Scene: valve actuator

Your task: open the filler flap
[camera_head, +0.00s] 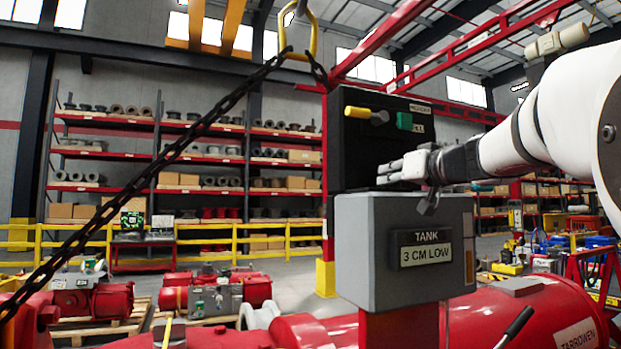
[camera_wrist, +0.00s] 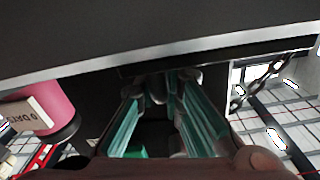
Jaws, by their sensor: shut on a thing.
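The grey tank box (camera_head: 385,285), labelled "TANK 3 CM LOW", stands below a black box (camera_head: 350,150). My gripper (camera_head: 384,174) is just above the top of the tank box, in front of the black box. In the wrist view the grey tank box (camera_wrist: 140,32) fills the upper part. My gripper (camera_wrist: 165,88) has its fingertips close together near a dark strip beside the tank's edge. The fingers are shut on a small part there, taken to be the filler flap's grip. The fingers mostly hide it, and I cannot tell how far the flap stands open.
A yellow-handled lever (camera_head: 366,113) and a green block (camera_head: 409,122) sit on the black box. A dark chain (camera_head: 150,165) hangs at the left from a yellow hook (camera_head: 298,40). Red machinery (camera_head: 480,320) lies below the tank. Shelves (camera_head: 190,160) stand behind.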

